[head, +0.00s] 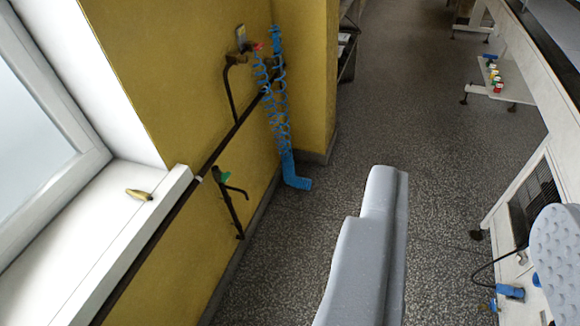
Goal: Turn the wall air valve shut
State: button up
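On the yellow wall, a brass valve (246,48) with a small red handle (258,47) sits at the upper end of a dark pipe. A blue coiled hose (280,100) hangs beside it, with a blue nozzle piece (297,180) at its lower end. A second wall valve with a green handle (222,176) sits lower and nearer. Which way either handle is turned is too small to tell. My gripper (470,205) is open and empty, its two grey fingers wide apart over the floor, to the right of and apart from both valves.
A window sill (90,235) with a small brass piece (138,194) juts out at left. A dark pipe (215,155) runs along the wall. White machine frames (535,180) stand at right, with a blue fitting and black cable low down. The speckled floor (400,100) between is clear.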

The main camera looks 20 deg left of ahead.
aim_at(257, 46)
jog(key=k, duration=0.4)
jog(key=u, duration=0.85)
jog(key=i, duration=2.95)
jog(key=z, duration=1.3)
jog(key=i, duration=0.85)
jog(key=u, duration=0.25)
jog(key=k, duration=0.3)
jog(key=z, duration=0.15)
